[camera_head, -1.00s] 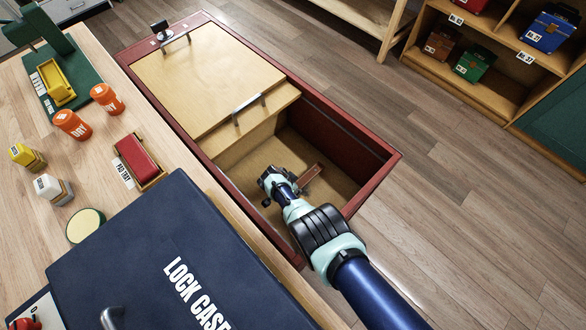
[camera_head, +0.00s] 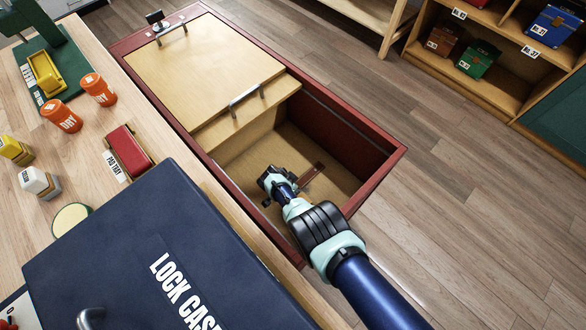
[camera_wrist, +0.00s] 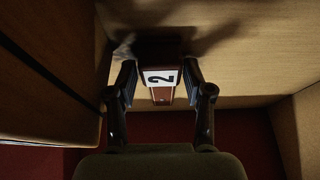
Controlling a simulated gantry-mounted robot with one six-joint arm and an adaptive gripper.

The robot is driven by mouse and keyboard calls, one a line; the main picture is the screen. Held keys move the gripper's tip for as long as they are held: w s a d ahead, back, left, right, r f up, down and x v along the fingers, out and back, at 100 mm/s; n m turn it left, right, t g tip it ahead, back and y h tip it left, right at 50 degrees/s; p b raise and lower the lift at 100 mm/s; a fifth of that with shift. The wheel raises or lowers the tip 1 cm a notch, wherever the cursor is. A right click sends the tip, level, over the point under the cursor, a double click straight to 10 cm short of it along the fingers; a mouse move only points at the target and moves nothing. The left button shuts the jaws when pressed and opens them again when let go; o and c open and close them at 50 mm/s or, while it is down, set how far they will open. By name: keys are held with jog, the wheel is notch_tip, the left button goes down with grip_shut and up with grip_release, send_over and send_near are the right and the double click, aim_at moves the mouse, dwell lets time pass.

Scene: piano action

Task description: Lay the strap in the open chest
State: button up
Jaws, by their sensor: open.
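The open chest (camera_head: 375,182) is a long red box with a pale wooden inside; its right part is uncovered. A brown strap (camera_head: 313,177) is inside this open part, apparently on the chest floor. In the wrist view the strap (camera_wrist: 160,98) bears a white label with a 2 and sits between my two fingers. My gripper (camera_head: 273,181) is inside the chest, low down, beside the strap. It is open, with a finger on each side of the strap; whether either finger touches it I cannot tell. Part of the strap is hidden behind my gripper in the head view.
A pale lid (camera_head: 215,70) with a metal handle covers the chest's far part. The chest walls stand close around my gripper. A dark blue lock case (camera_head: 125,240) and a red pad tray (camera_head: 128,150) are on the workbench at left. Bare floor lies at right.

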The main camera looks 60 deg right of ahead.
jog(key=p+v, duration=0.7)
jog(key=shift+r, duration=0.35)
